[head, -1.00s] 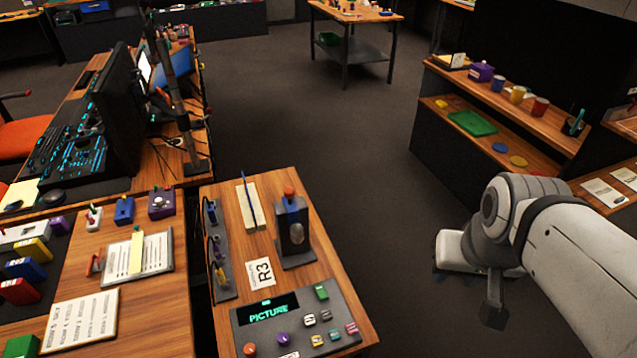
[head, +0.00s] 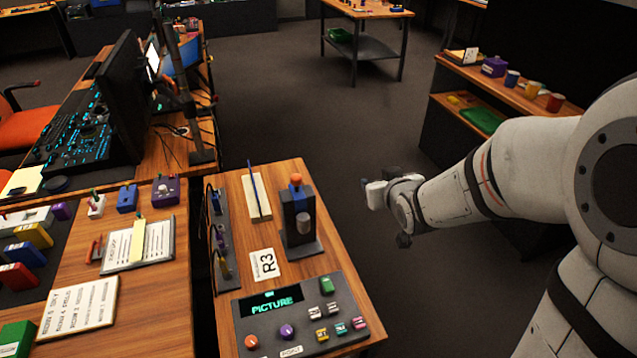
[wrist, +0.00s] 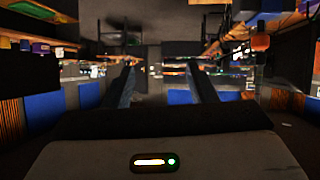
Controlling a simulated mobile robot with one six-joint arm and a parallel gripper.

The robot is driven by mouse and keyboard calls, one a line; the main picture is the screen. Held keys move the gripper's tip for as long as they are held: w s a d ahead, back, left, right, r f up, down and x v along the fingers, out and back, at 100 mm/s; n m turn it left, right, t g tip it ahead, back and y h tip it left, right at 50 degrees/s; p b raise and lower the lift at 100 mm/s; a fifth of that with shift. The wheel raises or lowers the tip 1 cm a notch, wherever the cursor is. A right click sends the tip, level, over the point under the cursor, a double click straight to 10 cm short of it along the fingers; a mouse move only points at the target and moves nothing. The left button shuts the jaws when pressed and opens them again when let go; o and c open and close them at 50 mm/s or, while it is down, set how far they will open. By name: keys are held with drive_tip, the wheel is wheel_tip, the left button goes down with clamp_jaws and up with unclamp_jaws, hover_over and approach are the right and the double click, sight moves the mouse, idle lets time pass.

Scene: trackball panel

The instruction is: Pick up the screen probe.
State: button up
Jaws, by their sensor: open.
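A thin blue upright piece (head: 254,186) stands in a cream block (head: 262,208) at the back of the near wooden table; it may be the screen probe, but I cannot tell for sure. My gripper (head: 390,203) is in the air to the right of the table, apart from everything on it. The wrist view shows my gripper (wrist: 163,82) with its two dark fingers apart and nothing between them. The blue piece is not clearly seen in the wrist view.
A dark stand (head: 298,228) with an orange ball is right of the cream block. A cable rack (head: 222,240) is on the left. A button panel (head: 300,315) reading PICTURE and an R3 card (head: 265,264) lie in front. Open floor lies beyond the table.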

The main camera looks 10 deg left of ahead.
drive_tip(key=w+a+f+n+y+b, duration=0.15)
drive_tip(key=a+f+y, duration=0.25)
drive_tip(key=a, duration=0.4)
drive_tip(key=n+y, duration=0.2)
drive_tip(key=y, duration=0.2)
approach(300, 181)
drive_tip(key=x, duration=0.4)
drive_tip(key=shift+w+a+f+t+y+b, duration=0.1)
drive_tip(key=shift+w+t+y+b, duration=0.2)
drive_tip(key=shift+t, duration=0.2)
drive_tip(key=p+x, duration=0.1)
drive_tip(key=x, duration=0.2)
drive_tip(key=p+x, duration=0.1)
drive_tip(key=x, duration=0.3)
drive_tip(key=shift+s+a+f, duration=0.1)
drive_tip(key=shift+a+f, duration=0.1)
drive_tip(key=shift+f, duration=0.05)
clamp_jaws()
